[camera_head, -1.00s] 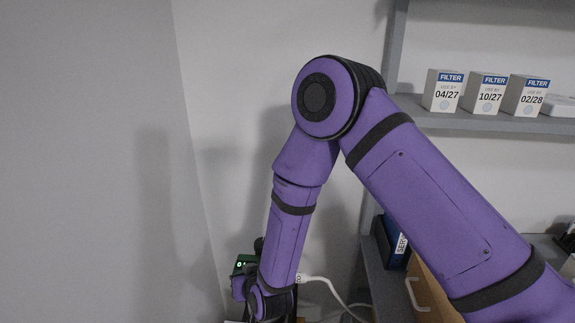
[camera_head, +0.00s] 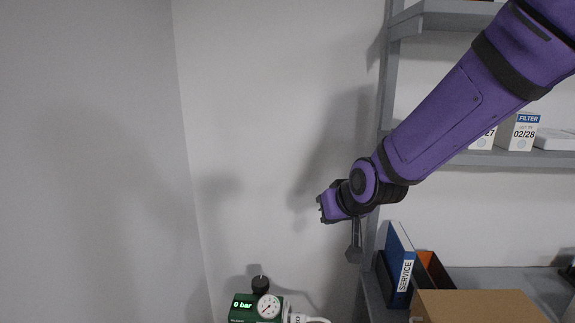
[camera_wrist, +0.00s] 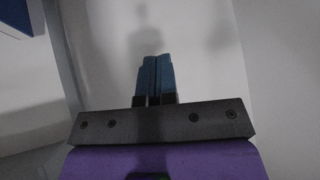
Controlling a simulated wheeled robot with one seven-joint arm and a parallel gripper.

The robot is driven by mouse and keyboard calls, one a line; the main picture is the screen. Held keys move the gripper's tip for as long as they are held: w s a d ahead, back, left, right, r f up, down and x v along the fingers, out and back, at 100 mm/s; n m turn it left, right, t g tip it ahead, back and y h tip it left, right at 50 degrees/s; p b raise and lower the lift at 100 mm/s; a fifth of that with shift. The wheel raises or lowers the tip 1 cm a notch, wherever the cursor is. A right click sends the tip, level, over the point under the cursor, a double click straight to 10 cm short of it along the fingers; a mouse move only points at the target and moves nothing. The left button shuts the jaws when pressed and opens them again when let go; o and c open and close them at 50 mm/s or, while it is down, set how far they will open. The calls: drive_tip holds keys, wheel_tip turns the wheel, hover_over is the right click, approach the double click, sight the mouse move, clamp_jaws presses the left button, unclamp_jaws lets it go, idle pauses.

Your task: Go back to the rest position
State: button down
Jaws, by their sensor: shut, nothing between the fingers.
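My purple arm reaches in from the upper right of the head view and ends in front of the shelf post. In the wrist view my gripper (camera_wrist: 155,78) is shut, its two blue fingers pressed together with nothing between them. It points at a bare pale wall and touches nothing there.
A green device (camera_head: 243,307) reading 0 bar, with a round gauge (camera_head: 268,306), stands at the bottom. A blue SERVICE binder (camera_head: 399,262), a cardboard box (camera_head: 478,308) and a grey shelf with a filter box (camera_head: 522,132) are right. The left wall is bare.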

drive_tip(key=s+d+r+m+g+h, duration=0.1)
drive_tip(key=s+d+r+h, duration=0.1)
drive_tip(key=s+d+r, duration=1)
drive_tip(key=s+d+m+g+h, duration=0.1)
drive_tip(key=s+d+m, duration=0.1)
drive_tip(key=s+d, duration=0.7)
drive_tip(key=s, duration=0.4)
drive_tip(key=shift+s+r+g+h, duration=0.25)
drive_tip(key=shift+g+h, duration=0.05)
